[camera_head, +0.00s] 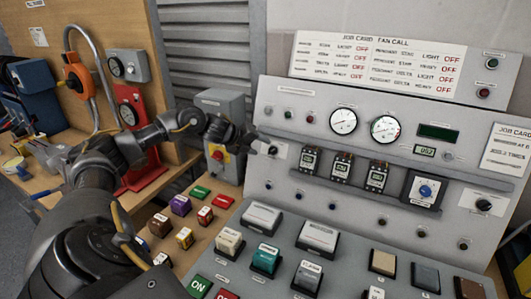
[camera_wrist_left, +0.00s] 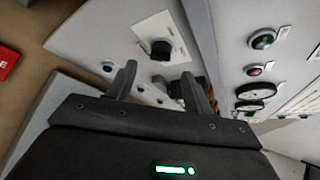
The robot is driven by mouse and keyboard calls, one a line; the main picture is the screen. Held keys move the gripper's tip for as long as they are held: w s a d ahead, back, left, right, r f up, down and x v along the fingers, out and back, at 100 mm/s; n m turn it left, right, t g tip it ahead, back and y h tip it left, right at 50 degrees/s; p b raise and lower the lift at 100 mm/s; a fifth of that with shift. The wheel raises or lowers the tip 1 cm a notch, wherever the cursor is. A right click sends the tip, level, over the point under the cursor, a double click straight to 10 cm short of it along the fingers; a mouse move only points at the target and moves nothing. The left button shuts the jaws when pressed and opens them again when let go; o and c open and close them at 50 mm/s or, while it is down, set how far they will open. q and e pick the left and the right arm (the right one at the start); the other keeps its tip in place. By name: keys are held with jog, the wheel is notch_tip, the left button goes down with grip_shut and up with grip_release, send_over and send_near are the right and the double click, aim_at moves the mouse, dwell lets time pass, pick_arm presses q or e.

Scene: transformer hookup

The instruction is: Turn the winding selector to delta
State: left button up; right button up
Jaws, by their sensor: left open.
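A black rotary knob on a white plate (camera_head: 272,150) sits at the left end of the grey upright panel. It shows larger in the left wrist view (camera_wrist_left: 160,50). Its lettering is too small to read, so I cannot tell whether it is the winding selector. Another black knob (camera_head: 484,205) is at the panel's right, and a blue knob (camera_head: 425,190) is beside it. My left gripper (camera_head: 257,143) is just left of the left knob. In the left wrist view its fingers (camera_wrist_left: 158,72) are apart and empty, with the knob beyond them. My right gripper is out of view.
A grey box with a red and yellow switch (camera_head: 217,153) stands close behind my left gripper. Two round gauges (camera_head: 343,121) and several small modules (camera_head: 341,168) are on the panel. Large push buttons (camera_head: 266,257) and coloured blocks (camera_head: 181,205) lie in front.

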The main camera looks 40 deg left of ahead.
pick_arm(q)
jog(key=b+v, duration=0.1)
jog(key=v, duration=0.4)
jog(key=shift+r, duration=0.1)
dwell(0.4)
